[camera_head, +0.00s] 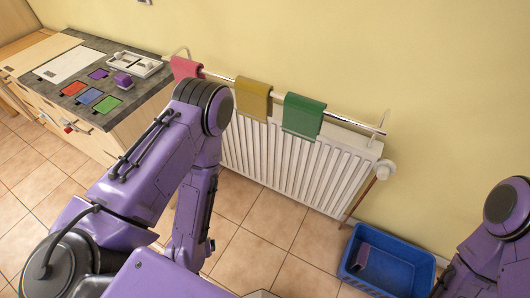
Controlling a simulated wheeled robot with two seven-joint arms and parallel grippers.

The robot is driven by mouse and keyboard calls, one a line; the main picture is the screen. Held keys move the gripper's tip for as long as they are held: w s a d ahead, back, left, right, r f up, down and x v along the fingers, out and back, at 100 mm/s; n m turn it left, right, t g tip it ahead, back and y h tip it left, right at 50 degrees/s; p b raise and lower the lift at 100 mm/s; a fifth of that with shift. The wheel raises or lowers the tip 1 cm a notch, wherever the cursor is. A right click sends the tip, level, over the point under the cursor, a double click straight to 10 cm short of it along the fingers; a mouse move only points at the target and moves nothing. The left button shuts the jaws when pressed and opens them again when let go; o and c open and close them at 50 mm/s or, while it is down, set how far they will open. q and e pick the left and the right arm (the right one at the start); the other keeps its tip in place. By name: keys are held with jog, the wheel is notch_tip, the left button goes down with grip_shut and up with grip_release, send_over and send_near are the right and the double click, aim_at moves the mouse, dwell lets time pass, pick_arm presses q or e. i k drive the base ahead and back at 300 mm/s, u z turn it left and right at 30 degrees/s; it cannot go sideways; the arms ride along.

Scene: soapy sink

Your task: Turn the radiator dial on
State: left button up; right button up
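The white radiator (290,168) stands against the yellow wall. Its round white dial (386,169) sits at the right end, above a brown pipe. Nothing covers the dial; its setting is too small to read. My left arm (160,160) crosses in front of the radiator's left end, with its lower part hanging down toward the floor. My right arm (500,235) is at the lower right edge, right of and below the dial. Neither gripper's fingers show.
A rail (340,118) above the radiator holds pink, yellow and green cloths. A blue crate (402,282) with a purple item (361,257) stands on the tiled floor below the dial. A counter (130,111) with colored squares is at left.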

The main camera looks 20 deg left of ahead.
aim_at(383, 171)
jog(key=u, duration=0.5)
jog(key=k, duration=1.25)
jog(key=z, duration=0.35)
jog(key=i, duration=0.8)
jog(key=z, duration=0.85)
jog(key=i, duration=0.45)
